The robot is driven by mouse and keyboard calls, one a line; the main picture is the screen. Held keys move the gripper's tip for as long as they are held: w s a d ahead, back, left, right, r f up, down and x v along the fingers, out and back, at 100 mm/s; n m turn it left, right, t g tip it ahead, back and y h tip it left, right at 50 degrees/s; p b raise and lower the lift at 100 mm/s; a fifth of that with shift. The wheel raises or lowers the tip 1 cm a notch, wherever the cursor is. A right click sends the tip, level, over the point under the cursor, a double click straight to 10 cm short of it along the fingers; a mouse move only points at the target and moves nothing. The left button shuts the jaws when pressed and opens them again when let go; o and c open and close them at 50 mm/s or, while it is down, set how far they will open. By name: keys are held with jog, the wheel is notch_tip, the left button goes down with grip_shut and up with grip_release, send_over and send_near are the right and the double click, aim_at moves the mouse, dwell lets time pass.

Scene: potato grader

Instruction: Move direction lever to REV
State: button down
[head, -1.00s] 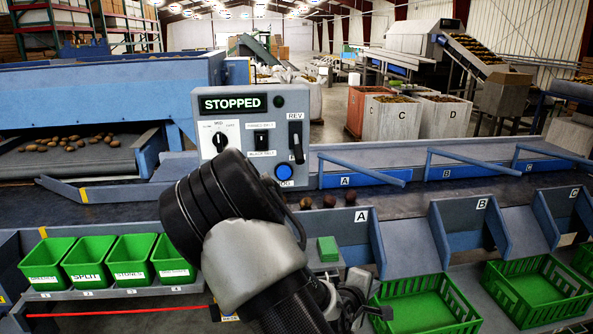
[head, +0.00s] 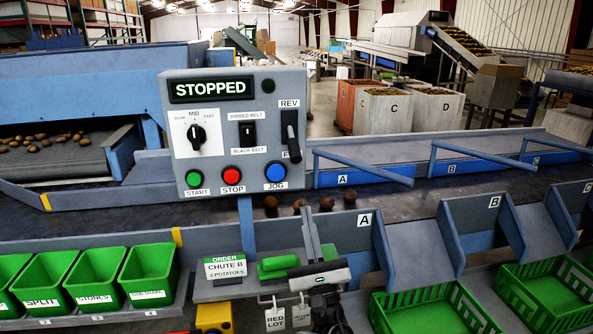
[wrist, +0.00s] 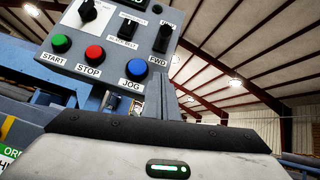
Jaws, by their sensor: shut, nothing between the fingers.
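The direction lever (head: 290,131) is a black handle in a slot at the right of the grey control panel (head: 215,165). Its handle points down, over the partly hidden FWD label, with REV printed above. The lever also shows in the wrist view (wrist: 162,38), above the FWD label. My gripper (head: 306,215) is below and slightly right of the panel, fingers pointing up, apart from the lever. Its closed fingers show in the wrist view (wrist: 167,80), below and beside the panel's lower right edge. They hold nothing.
START (head: 194,180), STOP (head: 231,175) and JOG (head: 275,173) buttons sit along the panel's bottom, JOG just under the lever. A selector knob (head: 197,135) and belt switch (head: 248,132) are to the left. The display (head: 211,88) reads STOPPED. A blue rail (head: 362,167) lies to the right.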

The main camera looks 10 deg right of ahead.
aim_at(293, 144)
jog(key=shift+s, duration=0.1)
jog(key=w+r+p, duration=0.1)
jog(key=w+r, duration=0.1)
jog(key=r, duration=0.3)
jog(key=w+a+r+p, duration=0.1)
jog(key=w+r+p, duration=0.1)
jog(key=r, duration=0.3)
jog(key=shift+w, duration=0.85)
